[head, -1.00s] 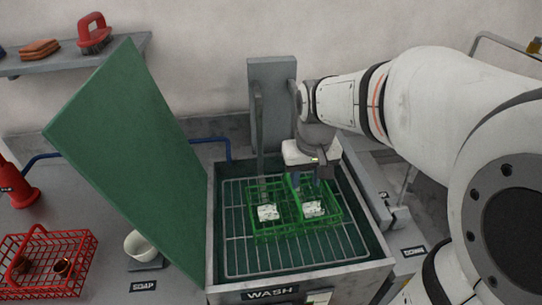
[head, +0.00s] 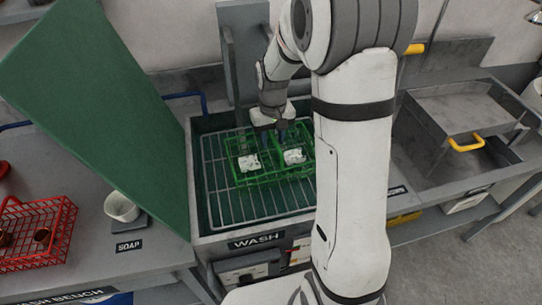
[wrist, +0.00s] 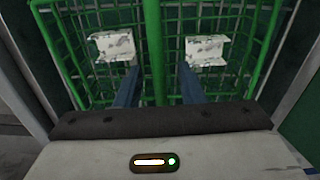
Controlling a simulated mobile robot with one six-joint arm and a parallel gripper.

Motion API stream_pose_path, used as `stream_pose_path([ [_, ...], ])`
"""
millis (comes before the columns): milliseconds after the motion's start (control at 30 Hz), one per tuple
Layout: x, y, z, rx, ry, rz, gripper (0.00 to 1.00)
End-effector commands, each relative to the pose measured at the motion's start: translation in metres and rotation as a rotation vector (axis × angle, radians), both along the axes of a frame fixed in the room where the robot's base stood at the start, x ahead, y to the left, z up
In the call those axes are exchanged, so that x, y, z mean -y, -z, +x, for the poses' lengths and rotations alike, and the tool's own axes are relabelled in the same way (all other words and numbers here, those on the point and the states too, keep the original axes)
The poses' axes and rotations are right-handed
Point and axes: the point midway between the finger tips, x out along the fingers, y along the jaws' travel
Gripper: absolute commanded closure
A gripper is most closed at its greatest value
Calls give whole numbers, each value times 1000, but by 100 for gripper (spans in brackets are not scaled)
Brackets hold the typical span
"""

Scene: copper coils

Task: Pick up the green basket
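The green basket (head: 262,182) is a wire basket with two halves and a raised middle bar. It stands on the wire rack inside the open WASH tank in the head view. Each half holds a white piece with dark marks, one on the left (head: 248,163) and one on the right (head: 293,156). My gripper (head: 274,138) points down over the basket's back middle. In the wrist view its two blue fingers (wrist: 158,88) are apart, one on each side of the green middle bar (wrist: 153,45). The bar lies between them, with gaps visible. Finger contact is not visible.
The green lid (head: 95,110) stands raised left of the tank (head: 250,238). A red basket (head: 35,230) and a white cup (head: 121,207) are on the left bench.

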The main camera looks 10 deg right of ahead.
Motion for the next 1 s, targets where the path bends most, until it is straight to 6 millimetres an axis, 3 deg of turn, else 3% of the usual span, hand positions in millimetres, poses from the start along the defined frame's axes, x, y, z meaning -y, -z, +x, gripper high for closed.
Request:
stream_pose_path([
  [133, 0, 14, 0, 0, 0, 0, 65],
  [367, 0, 15, 0, 1, -1, 0, 65],
  [800, -1, 15, 0, 1, -2, 0, 100],
  [1000, -1, 15, 0, 1, -2, 0, 100],
])
